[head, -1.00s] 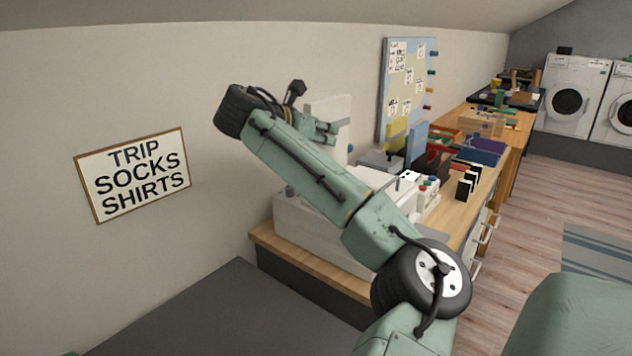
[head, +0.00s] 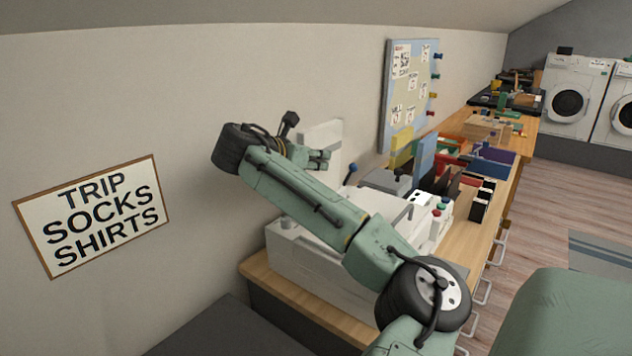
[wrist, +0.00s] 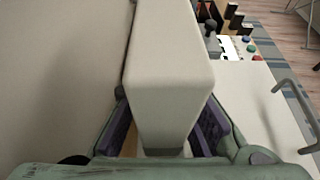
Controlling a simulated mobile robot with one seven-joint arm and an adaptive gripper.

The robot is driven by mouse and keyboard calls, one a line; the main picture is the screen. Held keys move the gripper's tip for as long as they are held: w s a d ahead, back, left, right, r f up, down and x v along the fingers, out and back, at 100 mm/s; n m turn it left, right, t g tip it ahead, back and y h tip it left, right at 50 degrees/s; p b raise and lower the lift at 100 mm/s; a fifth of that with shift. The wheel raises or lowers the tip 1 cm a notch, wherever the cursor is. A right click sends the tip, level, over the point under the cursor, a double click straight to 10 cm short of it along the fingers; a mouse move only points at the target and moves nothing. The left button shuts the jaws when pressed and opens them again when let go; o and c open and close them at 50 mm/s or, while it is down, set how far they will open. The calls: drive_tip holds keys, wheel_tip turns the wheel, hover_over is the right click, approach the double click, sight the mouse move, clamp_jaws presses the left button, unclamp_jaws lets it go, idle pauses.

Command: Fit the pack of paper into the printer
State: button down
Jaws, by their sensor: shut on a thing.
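The pack of paper (head: 322,140) is a plain white block standing upright near the wall in the head view. My gripper (head: 318,160) is shut on it. In the wrist view the pack (wrist: 168,75) fills the middle between my gripper's purple-lined fingers (wrist: 165,140). A large white machine, which looks like the printer (head: 305,262), stands on the near end of the wooden desk. My arm hides part of its top. Its flat white top with a grey handle (wrist: 262,100) shows at the right in the wrist view, beside the pack. Any opening for paper is hidden.
The desk (head: 285,282) runs away along the wall. Behind the printer stand a grey device (head: 388,181), black upright holders (head: 483,202) and coloured trays (head: 497,160). A pinned board (head: 408,95) hangs on the wall.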

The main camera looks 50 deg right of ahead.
drive_tip(key=shift+f+p, duration=0.3)
drive_tip(key=shift+f, duration=1.95)
drive_tip(key=c, duration=1.5)
unclamp_jaws()
drive_tip(key=shift+c, duration=0.2)
drive_tip(key=w+b+v, duration=0.1)
drive_tip(key=b+v, duration=0.1)
drive_tip(key=v, duration=1)
drive_tip(key=shift+s, duration=0.45)
drive_tip(key=shift+s+f, duration=0.1)
